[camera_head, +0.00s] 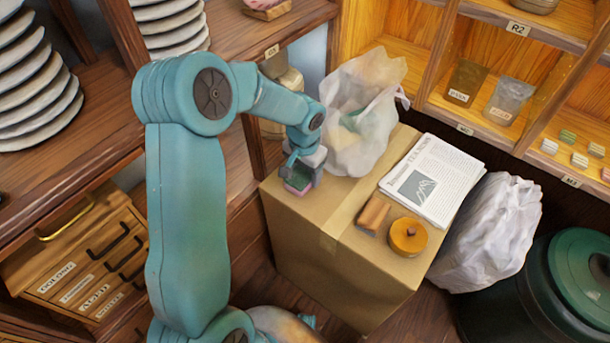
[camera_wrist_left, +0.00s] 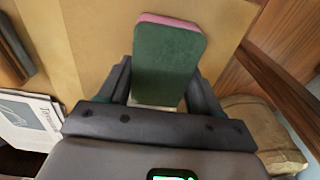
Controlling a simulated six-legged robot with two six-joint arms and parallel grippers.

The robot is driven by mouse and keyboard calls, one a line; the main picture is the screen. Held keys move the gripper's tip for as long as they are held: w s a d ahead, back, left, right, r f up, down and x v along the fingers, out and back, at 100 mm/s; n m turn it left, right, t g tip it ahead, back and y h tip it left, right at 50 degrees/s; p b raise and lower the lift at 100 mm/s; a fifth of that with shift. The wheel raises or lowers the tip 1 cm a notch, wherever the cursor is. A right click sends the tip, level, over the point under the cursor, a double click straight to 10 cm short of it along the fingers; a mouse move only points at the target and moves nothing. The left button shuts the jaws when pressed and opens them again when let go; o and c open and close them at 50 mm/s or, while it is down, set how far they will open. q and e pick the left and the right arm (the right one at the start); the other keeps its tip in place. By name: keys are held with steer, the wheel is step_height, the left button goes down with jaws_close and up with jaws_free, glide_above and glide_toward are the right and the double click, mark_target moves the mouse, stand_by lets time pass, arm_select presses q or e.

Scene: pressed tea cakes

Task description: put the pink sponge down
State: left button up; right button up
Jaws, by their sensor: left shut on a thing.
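My left gripper (camera_head: 303,172) is at the left corner of the cardboard box top (camera_head: 345,215). It is shut on a sponge with a dark green face and a pink layer, the pink sponge (camera_head: 297,186). In the left wrist view the sponge (camera_wrist_left: 168,60) stands out from between the two fingers, green face toward the camera, a pink edge at its far end. The cardboard (camera_wrist_left: 90,55) lies beyond it. I cannot tell whether the sponge touches the box top. My right gripper is not in view.
A white plastic bag (camera_head: 362,120) stands just behind the gripper on the box. A newspaper stack (camera_head: 432,180), a brown block (camera_head: 373,214) and a round orange tin (camera_head: 408,236) sit to the right. Bare cardboard lies between them and the gripper. A green bin (camera_head: 575,280) stands at right.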

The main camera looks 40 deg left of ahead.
arm_select(q)
steer(key=shift+w+f, duration=0.1)
steer(key=shift+f, duration=0.75)
steer(key=shift+r, duration=0.1)
steer(key=shift+f, duration=0.2)
steer(key=o, duration=1.2)
steer(key=shift+r, duration=0.15)
